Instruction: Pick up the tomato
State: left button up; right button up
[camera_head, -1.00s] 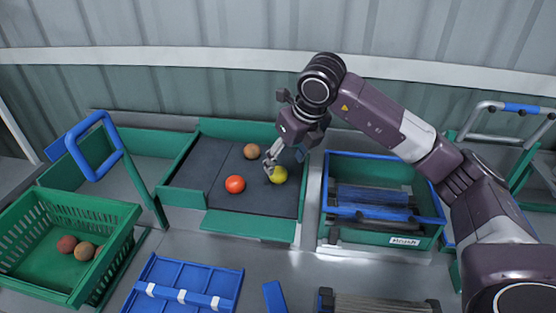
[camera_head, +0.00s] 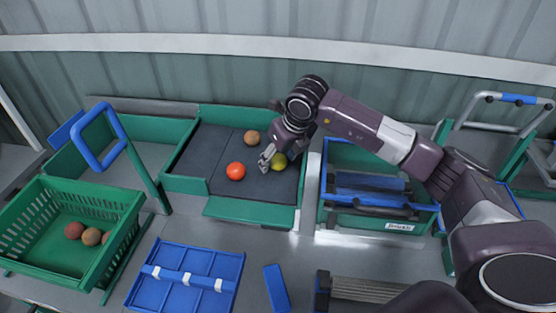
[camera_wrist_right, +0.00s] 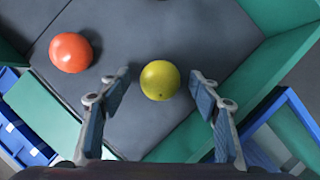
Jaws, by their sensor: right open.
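A yellow-green tomato (camera_head: 280,162) and a red tomato (camera_head: 236,171) rest on the dark bed of a green-walled tray (camera_head: 249,213). A brownish round one (camera_head: 251,138) sits behind them. My right gripper (camera_head: 268,158) hangs over the yellow-green tomato and partly covers it. In the right wrist view, the yellow-green tomato (camera_wrist_right: 160,80) appears between the two spread fingers of the open right gripper (camera_wrist_right: 158,88), with a gap on each side. The red tomato (camera_wrist_right: 70,52) lies outside the left finger. My left gripper is not in view.
A green basket (camera_head: 119,235) with several brownish round items stands at the left. A blue-rimmed green crate (camera_head: 371,222) stands right of the tray. A blue slotted panel (camera_head: 188,277) and a blue block (camera_head: 277,288) lie in front. A corrugated wall closes the back.

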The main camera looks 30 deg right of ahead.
jog(key=c, duration=0.9)
jog(key=shift+r, duration=0.1)
